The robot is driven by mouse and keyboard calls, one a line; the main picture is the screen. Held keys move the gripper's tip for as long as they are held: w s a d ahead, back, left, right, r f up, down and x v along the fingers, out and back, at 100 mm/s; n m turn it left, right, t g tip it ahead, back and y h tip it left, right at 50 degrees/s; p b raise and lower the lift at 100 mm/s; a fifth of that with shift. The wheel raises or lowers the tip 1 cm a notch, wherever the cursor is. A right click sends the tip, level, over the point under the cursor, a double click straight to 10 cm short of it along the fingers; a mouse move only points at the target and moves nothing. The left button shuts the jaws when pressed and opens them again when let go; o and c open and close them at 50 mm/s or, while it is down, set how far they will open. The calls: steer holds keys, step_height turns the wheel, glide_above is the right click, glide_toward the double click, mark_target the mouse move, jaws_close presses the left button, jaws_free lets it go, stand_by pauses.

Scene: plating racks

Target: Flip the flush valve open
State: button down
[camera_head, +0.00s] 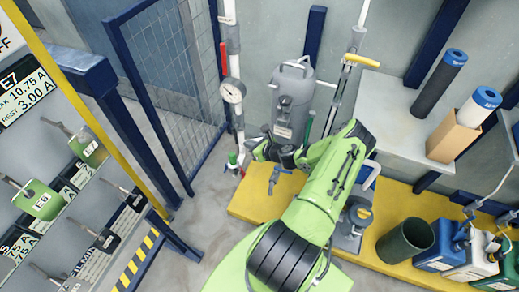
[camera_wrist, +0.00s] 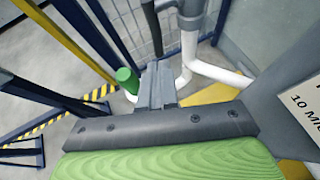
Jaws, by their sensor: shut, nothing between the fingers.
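My gripper (camera_head: 255,150) reaches left past a grey filter housing, toward the foot of a white pipe. In the wrist view my gripper's fingers (camera_wrist: 158,76) are together with nothing between them. A small valve with a green part (camera_head: 233,158) and a red part sits low on the pipe, just left of my gripper. In the wrist view a green cylindrical handle (camera_wrist: 127,79) stands immediately left of the fingers; I cannot tell whether they touch. It looks like the flush valve's handle, but no label confirms this. Its lower part is partly hidden, and I cannot tell its open or closed position.
The grey filter housing (camera_head: 292,97) stands close beside my gripper. A pressure gauge (camera_head: 232,91) and red lever (camera_head: 223,58) are higher on the pipe. A blue mesh fence (camera_head: 180,75) stands left. A yellow-handled valve (camera_head: 362,60) is to the right.

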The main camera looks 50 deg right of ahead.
mark_target(236, 140)
steer(key=shift+w+f+b, duration=0.25)
steer(key=shift+w, duration=0.8)
steer(key=shift+w+f+b, duration=0.2)
steer(key=shift+w+f, duration=0.05)
steer(key=shift+w, duration=0.75)
steer(key=shift+w+a+f, duration=0.15)
steer(key=shift+w+f, duration=0.1)
steer(key=shift+w, duration=0.25)
